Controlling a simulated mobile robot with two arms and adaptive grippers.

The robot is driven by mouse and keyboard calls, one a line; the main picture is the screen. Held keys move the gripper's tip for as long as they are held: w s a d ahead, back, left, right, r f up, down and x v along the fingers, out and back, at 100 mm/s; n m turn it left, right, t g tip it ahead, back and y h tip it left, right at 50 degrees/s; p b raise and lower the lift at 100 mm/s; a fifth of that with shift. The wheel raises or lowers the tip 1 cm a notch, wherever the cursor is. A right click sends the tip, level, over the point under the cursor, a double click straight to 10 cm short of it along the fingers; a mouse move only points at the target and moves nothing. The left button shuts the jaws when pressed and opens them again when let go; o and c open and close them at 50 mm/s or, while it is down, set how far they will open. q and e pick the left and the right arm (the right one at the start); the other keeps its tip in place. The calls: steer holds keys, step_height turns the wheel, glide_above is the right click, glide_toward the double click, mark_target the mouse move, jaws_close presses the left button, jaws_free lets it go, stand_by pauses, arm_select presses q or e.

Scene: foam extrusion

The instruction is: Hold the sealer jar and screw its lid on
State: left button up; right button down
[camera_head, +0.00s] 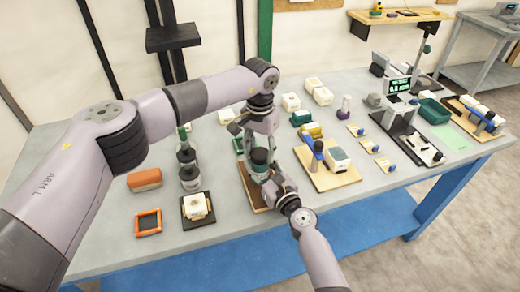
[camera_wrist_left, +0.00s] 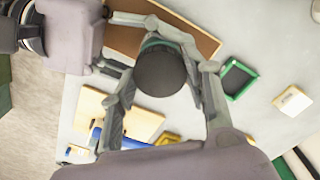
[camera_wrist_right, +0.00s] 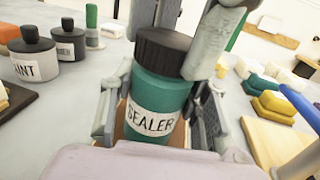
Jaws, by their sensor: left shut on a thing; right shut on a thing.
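The sealer jar (camera_wrist_right: 155,104) is teal with a white "SEALER" label and stands upright over a brown board (camera_head: 254,192). My right gripper (camera_head: 266,176) is shut around the jar's body from the near side. The dark lid (camera_wrist_right: 163,50) sits on the jar's top; whether it is threaded tight cannot be told. My left gripper (camera_head: 258,142) comes down from above and is shut on the lid, its fingers on either side of it in the left wrist view (camera_wrist_left: 164,72). The jar's far side is hidden.
Dark-lidded jars (camera_wrist_right: 34,56) stand to the left, one labelled ending in "INT". A wooden board with a blue-handled tool (camera_head: 330,176) lies close on the right. A green tray (camera_wrist_left: 236,78) is near the lid. An orange frame (camera_head: 148,222) lies at the front left.

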arm_select(q)
steer(key=o, duration=0.8)
steer(key=shift+o, duration=0.2)
steer(key=shift+r, duration=2.3)
steer(key=shift+c, duration=0.5)
